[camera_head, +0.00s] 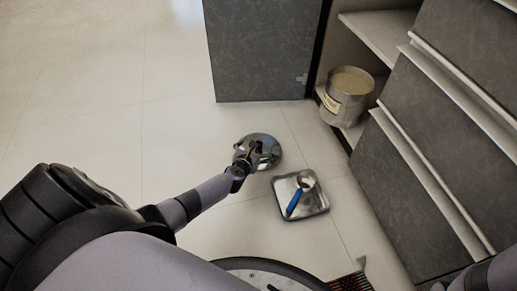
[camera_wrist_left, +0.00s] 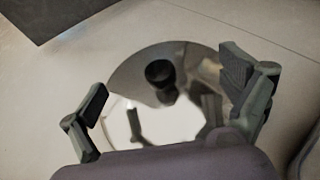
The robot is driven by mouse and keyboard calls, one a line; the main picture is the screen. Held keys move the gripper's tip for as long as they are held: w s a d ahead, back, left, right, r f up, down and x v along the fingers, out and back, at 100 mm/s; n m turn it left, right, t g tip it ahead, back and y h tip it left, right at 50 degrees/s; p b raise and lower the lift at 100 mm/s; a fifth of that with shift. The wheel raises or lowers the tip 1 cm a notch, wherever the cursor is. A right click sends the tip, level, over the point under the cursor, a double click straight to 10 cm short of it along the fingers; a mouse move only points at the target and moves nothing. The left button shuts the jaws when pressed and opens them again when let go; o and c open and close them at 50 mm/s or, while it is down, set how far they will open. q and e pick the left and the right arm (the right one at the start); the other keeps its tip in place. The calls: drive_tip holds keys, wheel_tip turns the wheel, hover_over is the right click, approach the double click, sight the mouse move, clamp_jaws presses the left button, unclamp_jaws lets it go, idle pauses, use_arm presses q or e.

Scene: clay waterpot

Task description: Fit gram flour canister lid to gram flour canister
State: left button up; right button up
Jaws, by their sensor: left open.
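The gram flour canister lid (camera_head: 268,143) is a shiny round metal disc lying on the pale floor. The left wrist view shows the lid (camera_wrist_left: 130,75) with a black knob (camera_wrist_left: 160,74) near its middle. My left gripper (camera_head: 246,158) is over the lid. In the left wrist view its fingers (camera_wrist_left: 170,85) are spread wide on either side of the knob, with nothing between them gripped. The gram flour canister (camera_head: 343,106) is a metal can with a label, open at the top with pale flour inside. It stands upright in the open lower cabinet. My right gripper is not in view.
A metal tray (camera_head: 316,207) with a blue-handled scoop (camera_head: 293,202) lies right of the lid. An open grey cabinet door (camera_head: 262,50) stands left of the canister, and grey drawers (camera_head: 420,190) stand right. A striped mat (camera_head: 350,283) is at the bottom. The floor at left is clear.

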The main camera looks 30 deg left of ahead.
use_arm(q)
drive_tip(key=shift+x, duration=1)
